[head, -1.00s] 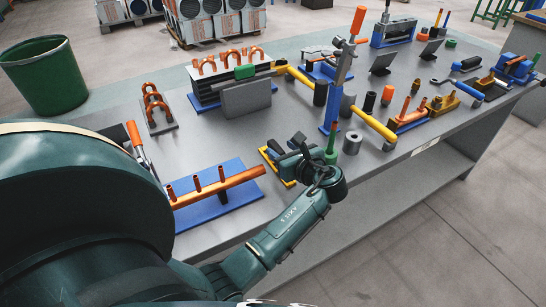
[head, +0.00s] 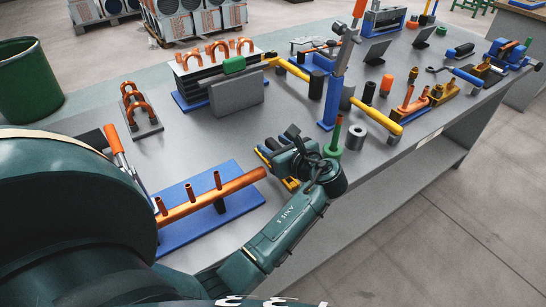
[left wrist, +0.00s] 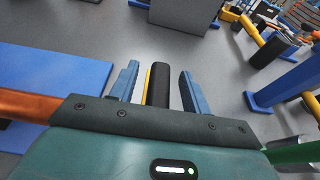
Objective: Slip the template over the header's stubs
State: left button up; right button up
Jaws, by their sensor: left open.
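The header is a copper pipe (head: 215,196) with several upright stubs on a blue base (head: 185,232), at the table's near side. A yellow strip (head: 291,184) lies to the right of it, partly hidden by my left gripper (head: 281,139); I cannot tell for sure that it is the template. In the left wrist view a black grip with a yellow edge (left wrist: 158,85) shows between the two blue fingers, with gaps on both sides. My left gripper is open there. The blue base (left wrist: 50,80) and the copper pipe end (left wrist: 30,105) show at the left. My right gripper is not in view.
A green-handled tool (head: 335,137) and a grey ring (head: 356,137) stand close to the right of my left gripper. A blue upright lever tool (head: 330,100) stands behind. A rack with copper bends (head: 215,75) is at the back. Bare table (head: 220,135) lies between.

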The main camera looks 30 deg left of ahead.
pick_arm(q)
grip_shut()
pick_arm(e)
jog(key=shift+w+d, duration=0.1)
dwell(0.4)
pick_arm(q)
jog(key=shift+r, duration=0.1)
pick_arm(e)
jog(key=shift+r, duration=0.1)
